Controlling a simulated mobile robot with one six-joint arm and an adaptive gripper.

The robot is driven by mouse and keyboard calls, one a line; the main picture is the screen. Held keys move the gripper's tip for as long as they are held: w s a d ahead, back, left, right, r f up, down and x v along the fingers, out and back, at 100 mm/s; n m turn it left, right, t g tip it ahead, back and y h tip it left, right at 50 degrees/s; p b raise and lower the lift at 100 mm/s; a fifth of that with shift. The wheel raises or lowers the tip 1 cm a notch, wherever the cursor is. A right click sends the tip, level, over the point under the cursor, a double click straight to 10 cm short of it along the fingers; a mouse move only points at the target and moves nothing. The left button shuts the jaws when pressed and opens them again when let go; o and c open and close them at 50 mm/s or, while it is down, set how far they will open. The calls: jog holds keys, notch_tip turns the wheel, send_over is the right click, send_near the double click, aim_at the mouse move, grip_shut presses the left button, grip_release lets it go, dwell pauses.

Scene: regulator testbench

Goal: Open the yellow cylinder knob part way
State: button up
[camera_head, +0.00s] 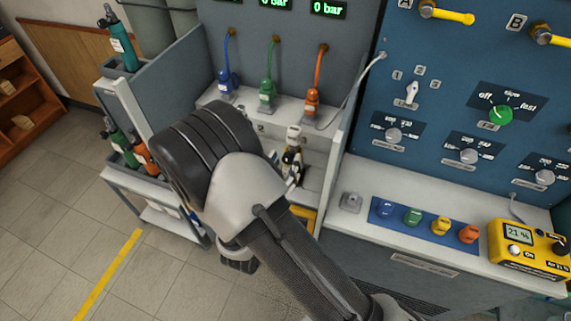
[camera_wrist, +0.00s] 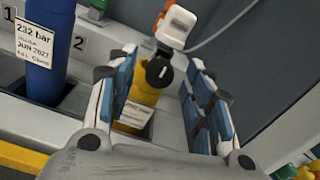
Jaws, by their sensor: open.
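The yellow cylinder (camera_wrist: 143,97) stands between my gripper's fingers in the wrist view, with a paper tag on its lower front. Its round black knob (camera_wrist: 158,71) shows at its top, facing the camera. My gripper (camera_wrist: 158,62) is open, with one finger on each side of the cylinder and knob. Gaps show on both sides in this view; I cannot tell whether either finger touches. In the head view my gripper (camera_head: 292,165) is small and partly behind my arm. The cylinder cannot be made out clearly there.
A white and orange fitting (camera_wrist: 178,24) sits just beyond the knob. A blue cylinder (camera_wrist: 48,50) with a tag stands at left in slot 1. Blue (camera_head: 228,82), green (camera_head: 267,93) and orange (camera_head: 312,98) regulators sit on the shelf. A bench wall (camera_head: 338,165) rises close at right.

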jog(key=shift+w+d, duration=0.2)
jog(key=shift+w, duration=0.35)
jog(key=shift+c, duration=0.6)
jog(key=c, duration=1)
